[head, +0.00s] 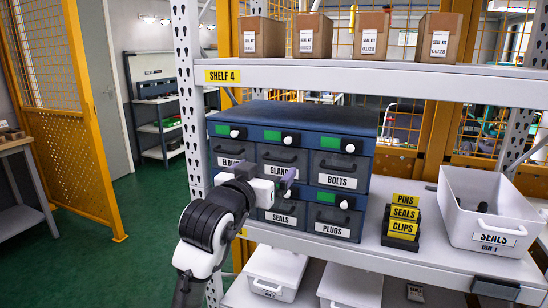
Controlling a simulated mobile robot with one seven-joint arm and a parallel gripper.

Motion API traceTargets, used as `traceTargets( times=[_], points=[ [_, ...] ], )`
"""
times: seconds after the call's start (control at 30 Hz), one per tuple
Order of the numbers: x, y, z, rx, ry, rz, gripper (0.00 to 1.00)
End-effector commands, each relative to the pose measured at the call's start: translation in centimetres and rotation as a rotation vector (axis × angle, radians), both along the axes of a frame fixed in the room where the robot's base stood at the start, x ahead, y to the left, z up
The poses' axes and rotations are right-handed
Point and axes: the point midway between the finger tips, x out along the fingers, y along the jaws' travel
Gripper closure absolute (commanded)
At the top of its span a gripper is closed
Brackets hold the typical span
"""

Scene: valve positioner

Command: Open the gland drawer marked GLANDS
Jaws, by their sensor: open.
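The drawer marked GLANDS (275,170) is the middle one in the top row of a blue-grey drawer cabinet (320,115) on the shelf. Its dark handle shows above the label, and it looks flush with its neighbours. A green patch and a white-tipped knob (287,139) sit above it. My gripper (266,168) is open in front of this drawer, with one finger over the ELBOWS side and the other by the right end of the GLANDS label. It hides part of both drawers' lower fronts. I cannot tell whether it touches the drawer.
Drawers marked ELBOWS (230,161), BOLTS (337,181), SEALS (283,219) and PLUGS (332,229) surround it. A yellow-labelled stand (401,229) and a white bin (490,215) stand to the right. A shelf marked SHELF 4 (350,73) runs above. A perforated post (189,100) stands at left.

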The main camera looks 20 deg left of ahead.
Motion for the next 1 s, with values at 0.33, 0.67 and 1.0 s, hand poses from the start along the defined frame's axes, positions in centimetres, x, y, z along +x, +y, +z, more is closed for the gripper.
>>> traceTargets(
  times=[0.33, 0.67, 1.0],
  points=[
    [5.4, -0.2, 0.2, 0.001, -0.001, -0.001, 0.05],
    [6.1, -0.2, 0.0, 0.002, -0.002, 0.001, 0.05],
    [6.1, -0.2, 0.0, 0.001, -0.001, 0.001, 0.40]
  ],
)
